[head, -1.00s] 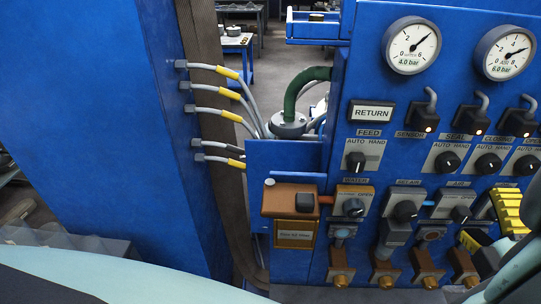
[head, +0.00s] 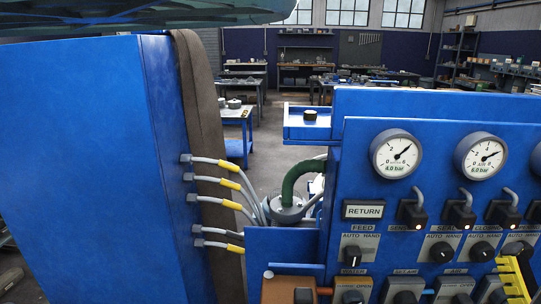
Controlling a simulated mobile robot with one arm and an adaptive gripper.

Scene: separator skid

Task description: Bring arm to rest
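My gripper is not seen in the head view, so I cannot tell its pose or whether it holds anything. The blue control panel (head: 352,150) fills the right side. It carries a gauge marked 4.0 bar (head: 396,154) and a gauge marked 6.0 bar (head: 481,156). Below them are a RETURN plate (head: 363,210), a row of lit black connectors and black rotary switches, such as the FEED switch (head: 352,256). A yellow ribbed piece (head: 515,280) shows at the lower right, cut off by the bottom edge.
A large blue cabinet (head: 90,160) stands at the left, with grey hoses (head: 205,180) with yellow bands at its side. A green pipe (head: 295,178) bends between cabinet and panel. Behind, workbenches (head: 305,70) and shelves (head: 457,50) stand in a workshop with some open floor.

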